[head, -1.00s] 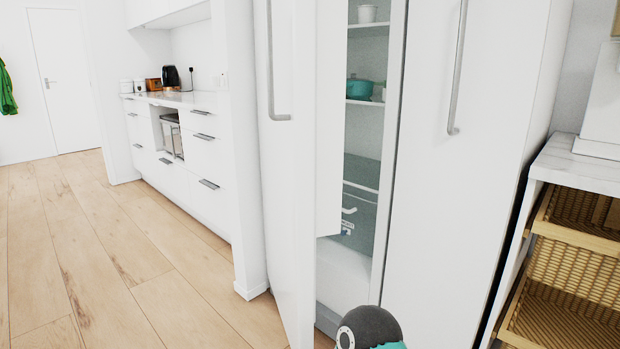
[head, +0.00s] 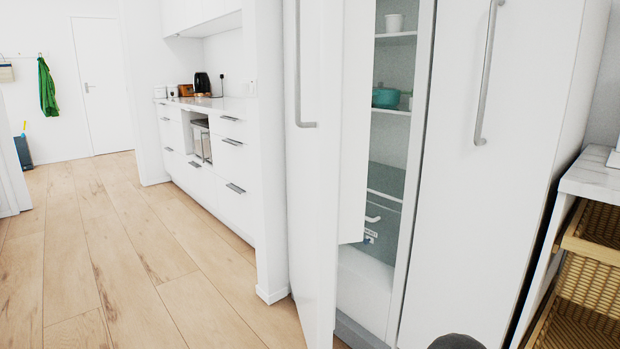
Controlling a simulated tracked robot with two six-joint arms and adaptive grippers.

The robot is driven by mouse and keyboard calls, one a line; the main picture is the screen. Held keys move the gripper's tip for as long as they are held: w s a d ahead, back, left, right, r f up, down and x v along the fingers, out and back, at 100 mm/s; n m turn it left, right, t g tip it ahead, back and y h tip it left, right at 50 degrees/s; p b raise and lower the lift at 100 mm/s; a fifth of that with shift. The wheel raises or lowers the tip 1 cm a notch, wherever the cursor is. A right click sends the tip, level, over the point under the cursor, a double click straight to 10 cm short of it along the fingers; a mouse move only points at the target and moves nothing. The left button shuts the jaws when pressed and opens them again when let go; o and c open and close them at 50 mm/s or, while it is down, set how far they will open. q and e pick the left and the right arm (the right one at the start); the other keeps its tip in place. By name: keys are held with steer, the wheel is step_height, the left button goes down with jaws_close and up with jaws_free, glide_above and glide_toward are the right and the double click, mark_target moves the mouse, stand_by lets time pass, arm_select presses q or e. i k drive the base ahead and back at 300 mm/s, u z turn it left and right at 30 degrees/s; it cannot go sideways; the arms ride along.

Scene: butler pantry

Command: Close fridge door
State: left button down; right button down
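The fridge door (head: 313,190) is a tall white panel with a long grey vertical handle (head: 301,70). It stands partly open, swung out toward me, with a gap on its right side. Through the gap the fridge interior (head: 390,150) shows shelves with a white cup (head: 394,22), a teal pot (head: 385,97) and a drawer lower down. The closed white door (head: 475,190) to the right has its own grey handle (head: 487,75). A small dark rounded part of my own arm shows at the bottom edge. Neither gripper is in view.
A white counter with drawers (head: 222,160) runs along the wall left of the fridge, with a dark kettle (head: 202,84) on top. Wicker baskets (head: 590,290) under a marble top (head: 592,178) stand at the right. The wooden floor (head: 130,250) at the left is clear.

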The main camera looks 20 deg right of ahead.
mark_target(328, 45)
steer(key=z, duration=0.05)
steer(key=i, duration=1)
steer(key=u, duration=0.05)
